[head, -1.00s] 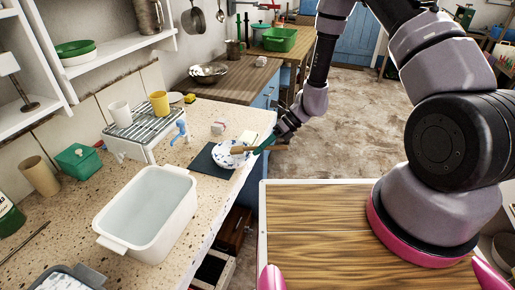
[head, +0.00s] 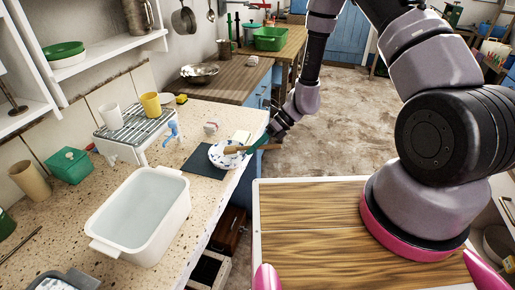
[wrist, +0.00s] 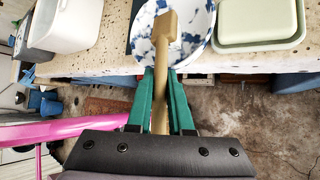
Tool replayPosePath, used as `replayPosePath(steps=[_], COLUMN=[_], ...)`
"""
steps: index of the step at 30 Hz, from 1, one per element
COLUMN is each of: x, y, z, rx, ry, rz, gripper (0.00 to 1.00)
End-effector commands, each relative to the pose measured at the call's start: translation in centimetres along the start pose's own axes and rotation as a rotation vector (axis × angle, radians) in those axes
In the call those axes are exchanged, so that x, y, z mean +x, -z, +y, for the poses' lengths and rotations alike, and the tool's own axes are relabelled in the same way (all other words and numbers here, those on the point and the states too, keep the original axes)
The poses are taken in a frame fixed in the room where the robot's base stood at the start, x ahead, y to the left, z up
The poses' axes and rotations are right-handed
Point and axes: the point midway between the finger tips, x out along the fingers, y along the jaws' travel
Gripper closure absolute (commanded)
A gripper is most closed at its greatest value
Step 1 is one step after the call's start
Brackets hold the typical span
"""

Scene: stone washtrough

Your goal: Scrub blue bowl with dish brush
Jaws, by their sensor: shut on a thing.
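The blue bowl (head: 222,160), white with blue blotches, sits on a dark mat (head: 203,164) near the counter's front edge. The wrist view shows the bowl (wrist: 197,23) at the top. The dish brush is wooden, with a block-shaped head (wrist: 167,25) and a long handle. My gripper (wrist: 161,72) has green fingers shut on the brush handle. In the head view my gripper (head: 258,146) is at the bowl's right side. The brush head (head: 232,150) is over the bowl's inside; whether it touches the bowl I cannot tell.
A white basin (head: 143,215) stands on the speckled counter at the near left. A drying rack (head: 137,122) holds a white cup and a yellow cup (head: 151,104). In the wrist view a pale green lidded container (wrist: 258,22) stands close right of the bowl.

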Motion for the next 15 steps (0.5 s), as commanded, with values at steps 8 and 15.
replayPosePath(steps=[8, 15], x=[0.8, 1.2], y=[-0.9, -1.4], z=[0.2, 0.3], rx=[-0.001, 0.001], ry=[-0.001, 0.0], rz=[0.002, 0.001], gripper=[1.0, 1.0])
